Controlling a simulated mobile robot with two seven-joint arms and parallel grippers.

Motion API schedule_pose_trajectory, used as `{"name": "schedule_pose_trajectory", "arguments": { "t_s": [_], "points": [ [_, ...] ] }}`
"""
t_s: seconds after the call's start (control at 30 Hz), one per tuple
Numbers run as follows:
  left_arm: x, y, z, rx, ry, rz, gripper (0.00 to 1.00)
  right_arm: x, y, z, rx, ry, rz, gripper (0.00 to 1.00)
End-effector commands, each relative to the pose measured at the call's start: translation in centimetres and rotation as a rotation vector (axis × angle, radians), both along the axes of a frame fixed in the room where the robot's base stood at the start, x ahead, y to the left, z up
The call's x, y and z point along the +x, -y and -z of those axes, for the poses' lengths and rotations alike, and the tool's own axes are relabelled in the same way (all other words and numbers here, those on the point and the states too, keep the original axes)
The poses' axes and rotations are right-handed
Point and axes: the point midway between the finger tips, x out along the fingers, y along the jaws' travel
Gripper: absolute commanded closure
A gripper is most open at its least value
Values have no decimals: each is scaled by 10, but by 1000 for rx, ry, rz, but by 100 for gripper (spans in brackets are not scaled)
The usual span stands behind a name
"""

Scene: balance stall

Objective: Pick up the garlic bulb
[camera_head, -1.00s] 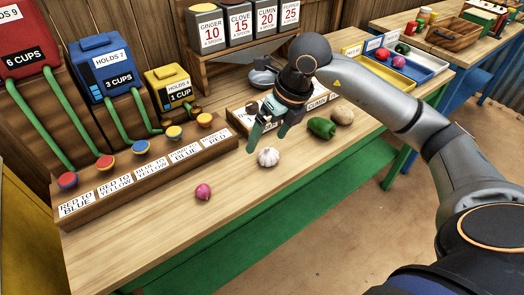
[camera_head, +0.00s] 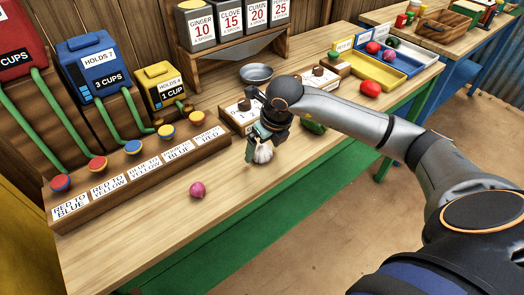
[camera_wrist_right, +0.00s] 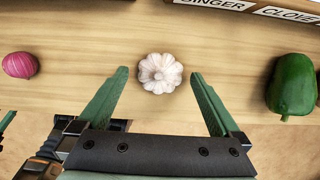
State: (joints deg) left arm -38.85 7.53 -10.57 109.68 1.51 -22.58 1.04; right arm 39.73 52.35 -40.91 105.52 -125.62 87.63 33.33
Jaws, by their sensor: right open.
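The white garlic bulb (camera_head: 264,154) sits on the wooden table near its front edge. My right gripper (camera_head: 262,146) is just above and beside it, and partly covers it in the head view. In the right wrist view the garlic bulb (camera_wrist_right: 159,73) lies between the two green fingertips of my right gripper (camera_wrist_right: 160,76), which are spread apart. A gap shows on each side of the bulb, so the gripper is open and empty.
A pink onion (camera_head: 197,190) lies to the left of the garlic. A green pepper (camera_head: 314,127) is to its right, partly behind my arm. Label blocks (camera_head: 238,115) stand behind it, with a metal bowl (camera_head: 257,74) farther back. A red tomato (camera_head: 370,88) lies farther right.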

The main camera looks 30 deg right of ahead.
Motion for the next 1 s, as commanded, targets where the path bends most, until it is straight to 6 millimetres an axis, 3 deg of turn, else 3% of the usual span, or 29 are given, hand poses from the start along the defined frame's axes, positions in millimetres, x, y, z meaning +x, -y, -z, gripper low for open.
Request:
{"name": "schedule_pose_trajectory", "arguments": {
  "t_s": [0.1, 0.33, 1.0],
  "points": [
    [0, 0, 0, 0, 0, 0, 50, 3, 0, 9, 0, -1, 1, 0],
    [0, 0, 0, 0, -1, 0, 50, 3, 0, 10, 0, 0, 0, 0],
    [-1, 0, 0, -1, -1, -1, 50, 3, 0, 10, 0, 1, 0, 75]
  ]
}}
